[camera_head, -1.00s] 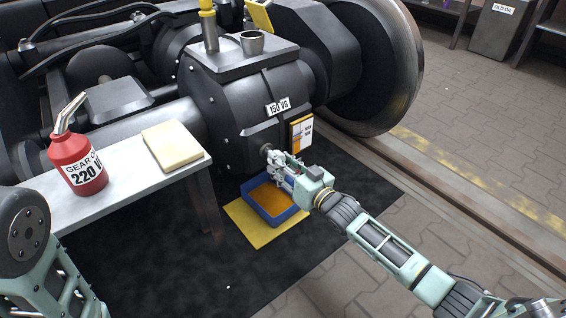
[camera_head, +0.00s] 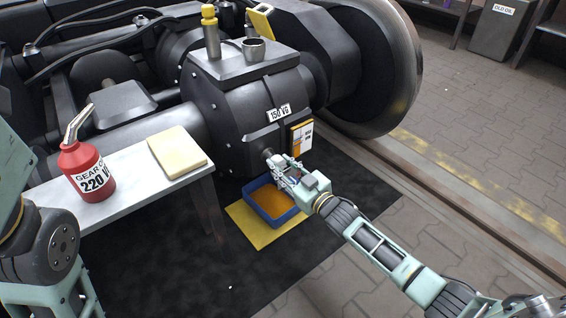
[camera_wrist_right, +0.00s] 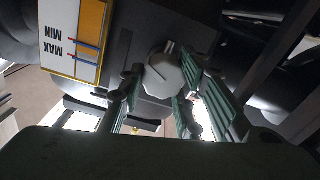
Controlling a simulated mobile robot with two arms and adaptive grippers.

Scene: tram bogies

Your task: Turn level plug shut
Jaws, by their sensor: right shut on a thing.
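The level plug (camera_wrist_right: 163,75) is a grey, many-sided head on the front of the dark gearbox (camera_head: 240,130). In the right wrist view it sits between the green fingers of my right gripper (camera_wrist_right: 155,92). In the head view my right gripper (camera_head: 278,165) reaches the gearbox's lower front and is shut on the plug, which is mostly hidden there. A yellow and white MIN/MAX gauge card (camera_wrist_right: 75,40) is beside the plug; it also shows in the head view (camera_head: 301,138). My left arm shows at the left edge; its gripper is out of view.
A blue tray (camera_head: 253,206) with amber oil stands on a yellow mat (camera_head: 246,233) below the plug. A red gear oil can (camera_head: 85,172) and a folded cloth (camera_head: 176,152) are on the white bench (camera_head: 120,205). A grey cup (camera_head: 254,50) stands on the gearbox.

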